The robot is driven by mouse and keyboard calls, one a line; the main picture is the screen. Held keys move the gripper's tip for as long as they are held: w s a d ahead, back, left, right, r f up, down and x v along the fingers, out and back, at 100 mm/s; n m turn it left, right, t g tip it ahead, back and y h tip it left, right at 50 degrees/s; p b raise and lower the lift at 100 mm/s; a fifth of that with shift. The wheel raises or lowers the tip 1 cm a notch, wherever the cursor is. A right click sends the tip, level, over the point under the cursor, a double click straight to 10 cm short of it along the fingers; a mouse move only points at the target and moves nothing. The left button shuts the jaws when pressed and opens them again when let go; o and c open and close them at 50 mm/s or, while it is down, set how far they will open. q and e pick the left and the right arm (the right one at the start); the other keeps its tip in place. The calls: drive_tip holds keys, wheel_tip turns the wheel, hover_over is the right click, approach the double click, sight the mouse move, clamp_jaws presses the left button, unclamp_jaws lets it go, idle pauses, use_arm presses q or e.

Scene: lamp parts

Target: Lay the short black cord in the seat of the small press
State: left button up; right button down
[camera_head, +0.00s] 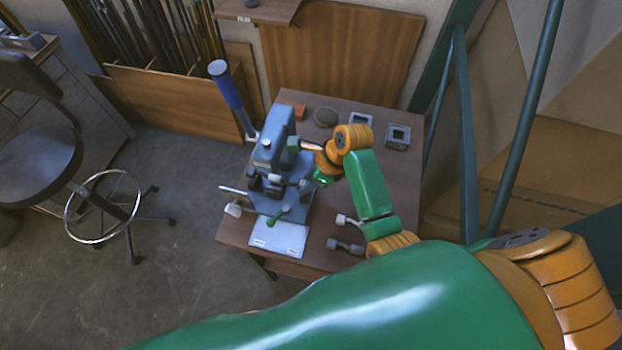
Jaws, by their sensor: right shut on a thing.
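The small press (272,160) is blue-grey with a long blue-handled lever and stands on the left part of the brown table. My right gripper (309,184) is close to the right side of the press, low by its base. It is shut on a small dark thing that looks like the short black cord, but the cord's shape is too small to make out. The seat of the press is mostly hidden by its body and my wrist. My left gripper is out of view.
A white plate (277,237) lies in front of the press. A dumbbell-shaped grey piece (345,245) lies to its right. A round grey disc (326,116), an orange block (297,111) and square grey pieces (397,137) lie along the table's back. A stool (40,165) stands left.

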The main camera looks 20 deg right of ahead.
drive_tip(key=shift+f, duration=0.75)
idle(0.7)
drive_tip(key=c, duration=0.5)
unclamp_jaws()
drive_tip(key=v, duration=0.7)
